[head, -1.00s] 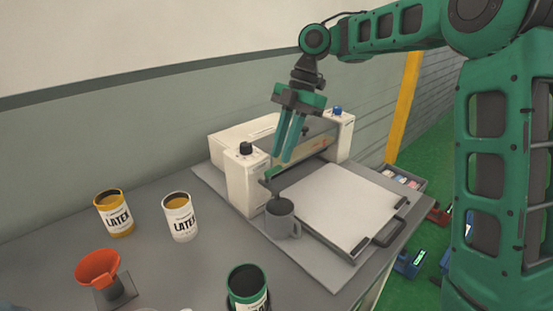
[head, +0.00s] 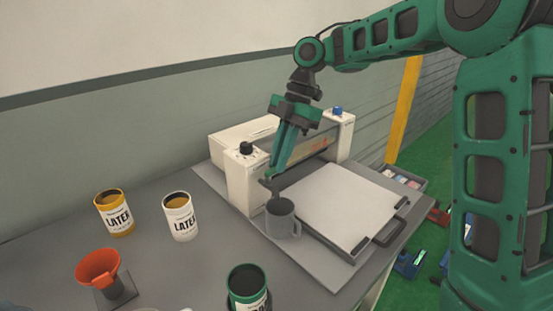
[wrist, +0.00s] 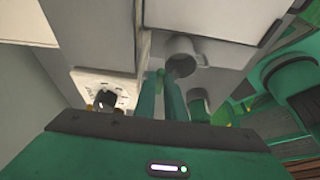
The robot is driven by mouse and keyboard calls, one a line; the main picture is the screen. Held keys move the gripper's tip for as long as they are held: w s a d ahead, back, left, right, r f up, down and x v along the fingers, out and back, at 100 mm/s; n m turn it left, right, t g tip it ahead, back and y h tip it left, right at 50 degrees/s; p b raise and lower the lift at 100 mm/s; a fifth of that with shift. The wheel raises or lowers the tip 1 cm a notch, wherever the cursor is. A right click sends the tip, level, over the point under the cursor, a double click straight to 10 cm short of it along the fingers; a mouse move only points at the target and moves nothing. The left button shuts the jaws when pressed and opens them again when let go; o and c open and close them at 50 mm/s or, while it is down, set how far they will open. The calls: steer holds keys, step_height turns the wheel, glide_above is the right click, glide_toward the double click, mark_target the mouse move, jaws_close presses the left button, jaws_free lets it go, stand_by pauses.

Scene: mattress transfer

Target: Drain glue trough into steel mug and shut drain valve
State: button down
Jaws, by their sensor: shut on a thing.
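My gripper (head: 272,171) points down at the front left end of the glue machine and is shut on a small green piece, which looks like the drain valve handle (wrist: 160,73). The fingers hide most of it. The glue trough (head: 287,181) is the dark grey channel running between the machine's two white end posts. The grey steel mug (head: 281,219) stands upright just below the trough's near end, with its handle to the right. The mug also shows beyond my fingertips in the wrist view (wrist: 182,50). I cannot tell what is inside it.
A white flat bed (head: 340,208) with a dark handle lies right of the mug. Yellow (head: 115,215) and white (head: 179,218) latex cans, a green-black can (head: 247,290) and an orange funnel (head: 98,268) stand on the grey table. Table between the cans and machine is clear.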

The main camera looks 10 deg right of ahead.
steer(key=shift+s+m, duration=0.1)
steer(key=shift+m, duration=0.2)
steer(key=shift+s+a+f+m+t+h, duration=0.2)
steer(key=shift+s+m+t, duration=0.8)
steer(key=shift+m, duration=1.9)
steer(key=shift+s+a+r+m+t+h, duration=0.2)
steer(key=shift+s+m+t, duration=0.8)
steer(key=shift+m, duration=1.9)
steer(key=shift+s+a+f+m+t+h, duration=0.1)
steer(key=shift+s+m+t+h, duration=0.2)
steer(key=shift+s+m+t, duration=1.65)
steer(key=shift+w+m+g, duration=0.85)
steer(key=shift+w+m, duration=0.2)
steer(key=shift+w, duration=0.05)
steer(key=c, duration=2.1)
jaws_free()
steer(key=v, duration=1)
steer(key=shift+r, duration=0.35)
